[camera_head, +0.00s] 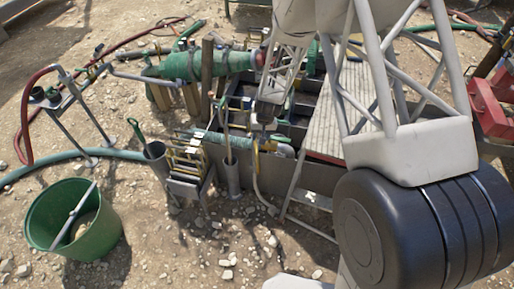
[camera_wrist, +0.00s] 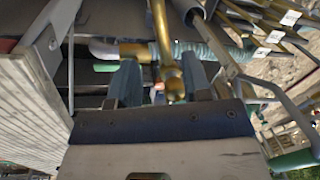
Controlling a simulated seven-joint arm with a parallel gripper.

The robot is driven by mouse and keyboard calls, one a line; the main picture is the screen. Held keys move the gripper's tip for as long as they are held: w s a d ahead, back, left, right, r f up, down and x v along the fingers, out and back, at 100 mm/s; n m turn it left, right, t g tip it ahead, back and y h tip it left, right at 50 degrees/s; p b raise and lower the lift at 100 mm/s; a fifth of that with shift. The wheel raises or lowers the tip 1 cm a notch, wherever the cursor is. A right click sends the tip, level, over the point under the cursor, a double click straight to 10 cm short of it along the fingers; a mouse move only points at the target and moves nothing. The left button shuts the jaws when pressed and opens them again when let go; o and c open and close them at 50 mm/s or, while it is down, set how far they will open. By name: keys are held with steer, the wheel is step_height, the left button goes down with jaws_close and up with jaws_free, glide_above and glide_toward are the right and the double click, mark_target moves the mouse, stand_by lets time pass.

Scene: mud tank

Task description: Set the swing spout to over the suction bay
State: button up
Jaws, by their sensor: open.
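My gripper (camera_wrist: 160,90) is open in the wrist view, one blue-grey finger on each side. A brass pipe (camera_wrist: 160,35), likely the swing spout, runs down toward the gap between the fingers. Its lower end has a rounded brass fitting close to the fingertips; I cannot tell whether they touch it. A pale elbow (camera_wrist: 102,48) joins the brass pipework at left. In the head view my gripper (camera_head: 264,128) is low over the near tank wall, beside the pale elbow (camera_head: 285,150). The dark tank (camera_head: 290,130) has several compartments; I cannot tell which is the suction bay.
A grey tube (camera_head: 232,178) holding a tool, a rack (camera_head: 188,165) and a green bucket (camera_head: 72,222) stand at left. Gravel in front is mostly clear.

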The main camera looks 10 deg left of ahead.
mark_target(257, 149)
steer(key=shift+a+f, duration=0.15)
steer(key=shift+f, duration=0.05)
steer(key=shift+f, duration=0.15)
steer(key=shift+s+a+f, duration=0.1)
steer(key=shift+a+f, duration=0.1)
steer(key=shift+f, duration=1.05)
steer(key=shift+s+a+f, duration=0.1)
steer(key=shift+a+f, duration=0.05)
steer(key=shift+f, duration=1.05)
steer(key=shift+a+f, duration=0.2)
steer(key=shift+f, duration=1.05)
jaws_close()
